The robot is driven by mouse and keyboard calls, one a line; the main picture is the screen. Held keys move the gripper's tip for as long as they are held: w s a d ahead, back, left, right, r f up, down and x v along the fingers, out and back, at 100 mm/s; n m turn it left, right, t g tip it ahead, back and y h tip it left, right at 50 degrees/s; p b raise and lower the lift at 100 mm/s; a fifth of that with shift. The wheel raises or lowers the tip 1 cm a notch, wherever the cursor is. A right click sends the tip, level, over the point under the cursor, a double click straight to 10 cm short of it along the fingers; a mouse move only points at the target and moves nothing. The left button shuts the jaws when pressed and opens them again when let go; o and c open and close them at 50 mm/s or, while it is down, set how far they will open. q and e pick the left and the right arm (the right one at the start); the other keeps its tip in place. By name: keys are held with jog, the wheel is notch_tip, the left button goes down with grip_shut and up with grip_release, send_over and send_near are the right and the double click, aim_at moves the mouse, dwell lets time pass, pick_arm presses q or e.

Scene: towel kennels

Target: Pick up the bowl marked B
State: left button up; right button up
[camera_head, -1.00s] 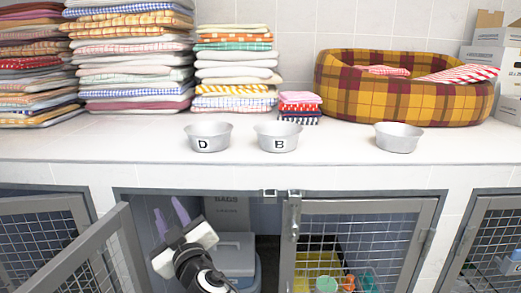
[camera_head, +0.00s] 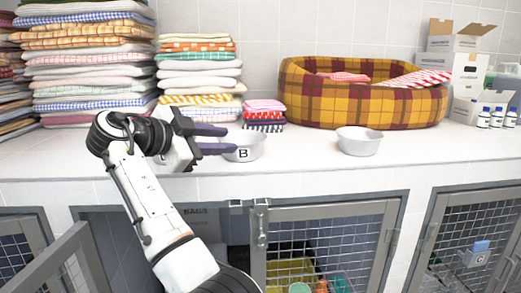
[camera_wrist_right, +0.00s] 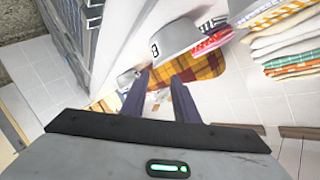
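The bowl marked B (camera_head: 246,152) is a grey metal bowl standing upright on the white counter. In the right wrist view bowl B (camera_wrist_right: 168,40) lies beyond the fingertips, not between them. My right gripper (camera_head: 231,140) is open and empty, its two dark purple fingers pointing right at the left side of bowl B and overlapping it in the head view. I cannot tell whether they touch it. In the wrist view the right gripper (camera_wrist_right: 160,82) shows a clear gap between its fingers. My left gripper is not in view.
An unmarked grey bowl (camera_head: 359,142) stands further right. Small folded cloths (camera_head: 264,113) and a towel stack (camera_head: 198,75) stand behind bowl B. A plaid pet bed (camera_head: 360,95) is at the back. Mesh kennel doors (camera_head: 330,245) are below the counter edge.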

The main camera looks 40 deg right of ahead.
jog(key=s, duration=0.1)
jog(key=m+g, duration=0.1)
send_near(259, 143)
jog(key=x, duration=0.2)
jog(key=shift+d+f, duration=0.15)
jog(key=shift+d, duration=0.15)
jog(key=x, duration=0.5)
jog(key=shift+w+d, duration=0.1)
jog(key=shift+w, duration=0.15)
grip_shut()
